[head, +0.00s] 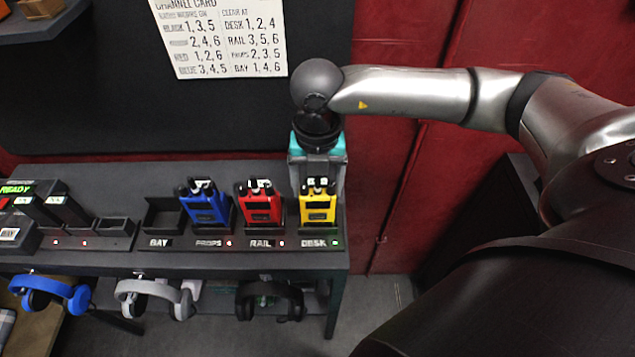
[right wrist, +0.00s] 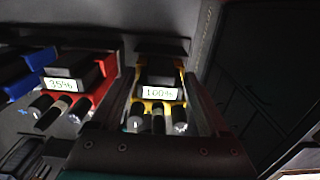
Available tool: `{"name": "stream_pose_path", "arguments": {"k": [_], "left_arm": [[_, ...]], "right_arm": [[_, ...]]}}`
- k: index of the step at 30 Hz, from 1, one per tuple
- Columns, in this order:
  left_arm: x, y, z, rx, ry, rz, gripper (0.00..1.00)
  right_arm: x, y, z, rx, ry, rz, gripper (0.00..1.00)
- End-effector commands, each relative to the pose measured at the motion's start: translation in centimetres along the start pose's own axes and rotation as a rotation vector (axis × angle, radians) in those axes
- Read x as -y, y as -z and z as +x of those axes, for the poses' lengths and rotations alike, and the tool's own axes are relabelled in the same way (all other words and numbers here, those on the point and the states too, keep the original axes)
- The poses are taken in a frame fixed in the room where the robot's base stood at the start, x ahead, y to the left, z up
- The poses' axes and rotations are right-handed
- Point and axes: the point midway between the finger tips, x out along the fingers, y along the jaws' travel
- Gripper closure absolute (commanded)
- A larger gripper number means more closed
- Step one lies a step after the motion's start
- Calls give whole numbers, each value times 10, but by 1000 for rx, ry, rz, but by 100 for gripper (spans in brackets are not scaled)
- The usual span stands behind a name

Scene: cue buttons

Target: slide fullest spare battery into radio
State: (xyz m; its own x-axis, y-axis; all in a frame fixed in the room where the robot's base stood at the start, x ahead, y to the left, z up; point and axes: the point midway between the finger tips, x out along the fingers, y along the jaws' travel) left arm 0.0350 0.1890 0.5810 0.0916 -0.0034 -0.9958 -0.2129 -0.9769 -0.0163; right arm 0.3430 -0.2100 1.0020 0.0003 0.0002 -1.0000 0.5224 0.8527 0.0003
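My right gripper (head: 318,170) is lowered over the yellow radio (head: 318,207) in the DESK slot at the right end of the shelf. In the right wrist view its two fingers (right wrist: 160,80) stand apart, one on each side of the yellow radio (right wrist: 178,97), whose label reads 100%. I cannot tell whether they touch it. The red radio (head: 260,208) is in the RAIL slot and reads 35% in the wrist view. The blue radio (head: 205,207) is in the PROPS slot. Dark blocks, possibly batteries (head: 66,208), stand at the left by a green READY display (head: 16,189). My left gripper is not in view.
The BAY slot (head: 163,215) is empty, as is a dark holder (head: 115,226) left of it. A channel card (head: 225,38) hangs on the dark back panel. Blue, grey and black headphones (head: 270,300) hang below the shelf edge. Red wall is at the right.

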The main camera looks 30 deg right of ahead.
Motion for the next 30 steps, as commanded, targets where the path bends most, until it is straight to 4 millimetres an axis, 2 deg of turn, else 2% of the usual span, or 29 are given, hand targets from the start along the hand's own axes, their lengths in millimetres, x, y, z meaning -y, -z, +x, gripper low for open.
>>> {"name": "stream_pose_path", "arguments": {"k": [1, 4, 14, 19, 30], "left_arm": [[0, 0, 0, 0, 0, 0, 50], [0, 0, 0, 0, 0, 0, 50], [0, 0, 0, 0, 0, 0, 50], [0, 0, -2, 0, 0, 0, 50], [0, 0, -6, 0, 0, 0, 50]], "right_arm": [[0, 0, 0, 0, 0, 0, 14], [0, 0, 0, 0, 0, 0, 5], [0, 0, -6, 0, 0, 0, 5], [0, -1, -33, 4, -3, 1, 5], [-1, -1, -120, 4, -3, -1, 5]]}}
